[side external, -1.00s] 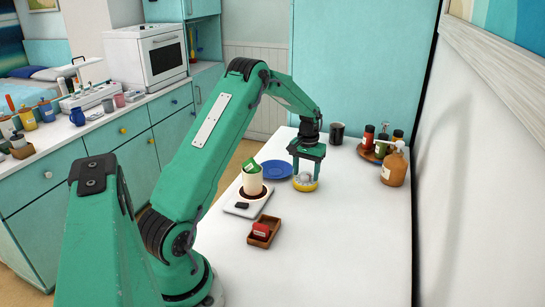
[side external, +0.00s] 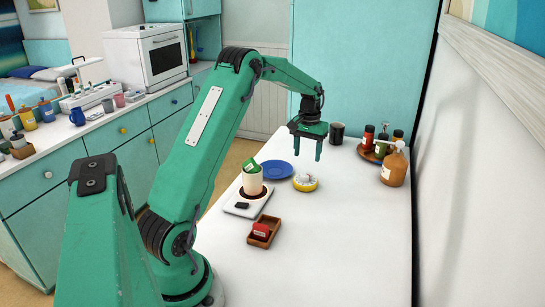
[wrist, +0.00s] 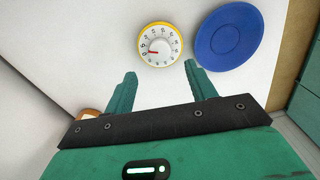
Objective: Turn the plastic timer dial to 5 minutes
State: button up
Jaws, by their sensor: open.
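The timer (side external: 305,183) is a round yellow disc with a white numbered face, lying on the white table. In the wrist view the timer (wrist: 160,45) shows whole, its red pointer aimed to the left of the face. The numbers are too small to read surely. My gripper (side external: 306,157) is open and empty, its fingers pointing down above the timer and clear of it. In the wrist view my gripper (wrist: 160,70) has its fingers spread, one toward each side of the timer.
A blue plate (side external: 277,170) lies close beside the timer. A wooden box (side external: 264,231) holds a red item. A dark mug (side external: 337,132) and amber pump bottle (side external: 394,165) stand behind. The front right table is clear.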

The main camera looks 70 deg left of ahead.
aim_at(306, 173)
jog(key=shift+d+m, duration=0.1)
jog(key=shift+m, duration=1)
jog(key=shift+f, duration=3.9)
jog(key=c, duration=1)
